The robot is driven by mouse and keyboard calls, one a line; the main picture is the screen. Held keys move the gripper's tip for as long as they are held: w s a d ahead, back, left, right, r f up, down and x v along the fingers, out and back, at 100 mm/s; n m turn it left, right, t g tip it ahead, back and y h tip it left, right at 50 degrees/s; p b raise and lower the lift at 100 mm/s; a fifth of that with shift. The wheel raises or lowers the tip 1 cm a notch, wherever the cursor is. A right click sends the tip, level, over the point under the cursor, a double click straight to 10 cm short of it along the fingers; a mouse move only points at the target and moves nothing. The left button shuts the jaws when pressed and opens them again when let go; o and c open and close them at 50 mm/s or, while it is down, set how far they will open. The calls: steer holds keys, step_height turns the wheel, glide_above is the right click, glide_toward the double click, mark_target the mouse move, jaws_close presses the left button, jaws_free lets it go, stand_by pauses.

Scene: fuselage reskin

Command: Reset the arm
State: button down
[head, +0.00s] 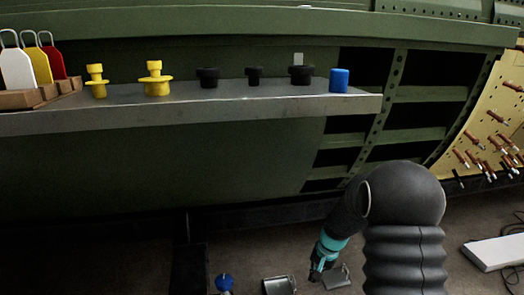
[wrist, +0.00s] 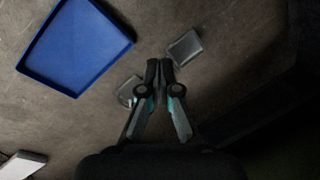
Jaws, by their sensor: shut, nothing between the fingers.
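My gripper (wrist: 159,68) is shut and empty in the wrist view, with its fingertips together above the brown floor. In the head view my dark arm bends down at the lower right, and my gripper (head: 316,275) with its teal part points down near the floor. Two small metal pieces lie by the fingers in the wrist view: a square grey one (wrist: 185,49) to the right of the tips and a rounded one (wrist: 127,91) to the left, partly hidden by the gripper.
A grey shelf (head: 220,108) carries yellow plugs (head: 155,80), black caps (head: 208,77), a blue cylinder (head: 339,80) and tags in a wooden holder (head: 30,97). Behind it is the green fuselage (head: 150,160). A blue tray (wrist: 77,42) lies on the floor. A yellow panel (head: 490,110) holds several pins at right.

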steer(key=s+r+n+t+h+p, duration=0.2)
steer(key=s+r+n+t+p, duration=0.2)
steer(key=s+r, duration=2.7)
steer(key=r+p, duration=0.1)
steer(key=p, duration=0.2)
steer(key=shift+s+a+r+n, duration=0.25)
steer(key=shift+a+r+n, duration=0.1)
steer(key=shift+r+n, duration=0.05)
